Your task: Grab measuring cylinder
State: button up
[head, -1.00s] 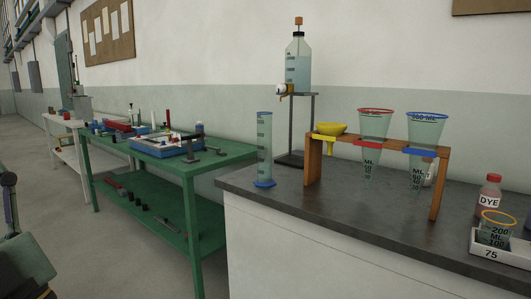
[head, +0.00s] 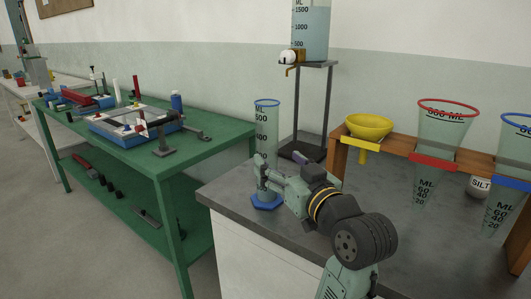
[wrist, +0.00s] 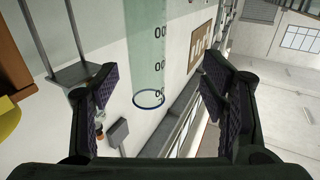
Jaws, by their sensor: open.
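The measuring cylinder (head: 266,122) is tall, clear and tinted green, with a blue rim and a blue foot. It stands upright at the left end of the dark bench top. My gripper (head: 264,174) is open at its lower half and hides part of it in the head view. In the wrist view the cylinder (wrist: 147,45) shows between the two spread fingers of my gripper (wrist: 162,75), nearer the left one. Neither finger is seen to close on it, and I cannot tell how deep it sits between them.
A wooden rack (head: 395,143) holds a yellow funnel (head: 368,127) and graduated cones to the right. A metal stand (head: 328,110) with a large bottle (head: 311,30) is behind the cylinder. A green table (head: 210,147) with equipment stands left, past a gap.

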aim_at(272, 149)
jog(key=w, duration=0.1)
jog(key=w+p, duration=0.1)
jog(key=w, duration=0.2)
jog(key=shift+w+a+f, duration=0.15)
jog(key=shift+w+a, duration=0.05)
jog(key=shift+a, duration=0.2)
jog(key=shift+d+p+x, duration=0.15)
jog(key=shift+p+x, duration=0.5)
jog(key=shift+x, duration=0.9)
jog(key=shift+d+p+x, duration=0.15)
jog(key=shift+p+x, duration=0.45)
jog(key=shift+x, duration=1)
jog(key=shift+w+f, duration=0.15)
jog(key=shift+f, duration=0.05)
jog(key=shift+c, duration=0.2)
grip_shut()
